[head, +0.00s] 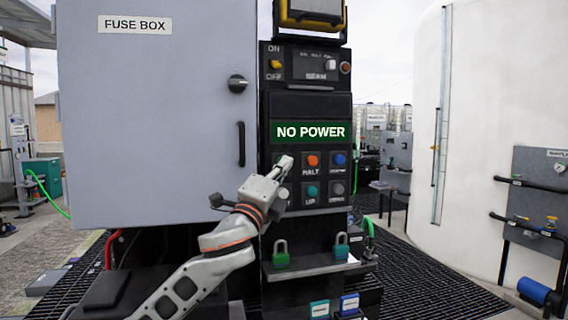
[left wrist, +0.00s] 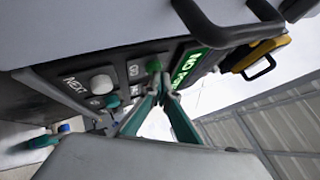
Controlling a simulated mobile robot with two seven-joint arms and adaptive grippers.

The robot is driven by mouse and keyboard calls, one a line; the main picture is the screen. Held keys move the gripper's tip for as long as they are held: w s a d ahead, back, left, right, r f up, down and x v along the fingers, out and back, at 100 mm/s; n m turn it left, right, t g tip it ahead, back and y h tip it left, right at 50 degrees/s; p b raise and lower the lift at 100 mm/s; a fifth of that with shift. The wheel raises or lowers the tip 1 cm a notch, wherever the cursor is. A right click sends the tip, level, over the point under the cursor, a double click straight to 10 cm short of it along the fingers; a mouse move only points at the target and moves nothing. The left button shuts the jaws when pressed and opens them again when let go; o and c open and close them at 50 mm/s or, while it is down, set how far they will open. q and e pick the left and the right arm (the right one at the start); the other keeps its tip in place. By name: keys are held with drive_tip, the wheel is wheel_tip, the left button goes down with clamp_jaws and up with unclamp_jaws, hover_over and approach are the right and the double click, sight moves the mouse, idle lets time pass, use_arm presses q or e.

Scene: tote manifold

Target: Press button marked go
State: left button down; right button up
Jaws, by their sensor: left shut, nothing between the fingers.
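The control panel (head: 308,110) stands in the middle of the head view with a green "NO POWER" display (head: 310,132). Below it are an orange button marked HALT (head: 313,160), a blue one (head: 339,160), a teal one marked UP (head: 312,190) and a grey one (head: 337,189). My left gripper (head: 285,162) is shut and empty at the panel's left button column, hiding the upper button there. In the left wrist view a green button (left wrist: 153,66) with a small, unclear label lies right by the fingertips (left wrist: 164,92); I cannot tell whether they touch it.
The big grey fuse box door (head: 160,110) is left of the panel, with a black handle (head: 241,145). A ledge below holds a green padlock (head: 281,258) and a teal padlock (head: 341,250). A white button (left wrist: 101,84) marked NEXT is near the gripper.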

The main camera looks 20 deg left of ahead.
use_arm(q)
drive_tip(key=shift+s, duration=0.1)
drive_tip(key=shift+s+d+p, duration=0.55)
drive_tip(key=shift+s, duration=0.2)
drive_tip(key=s+d, duration=0.1)
drive_tip(key=s+d+p, duration=0.1)
drive_tip(key=s+p, duration=0.1)
drive_tip(key=s, duration=0.1)
drive_tip(key=shift+s+d, duration=0.1)
drive_tip(key=shift+d, duration=0.3)
idle(0.8)
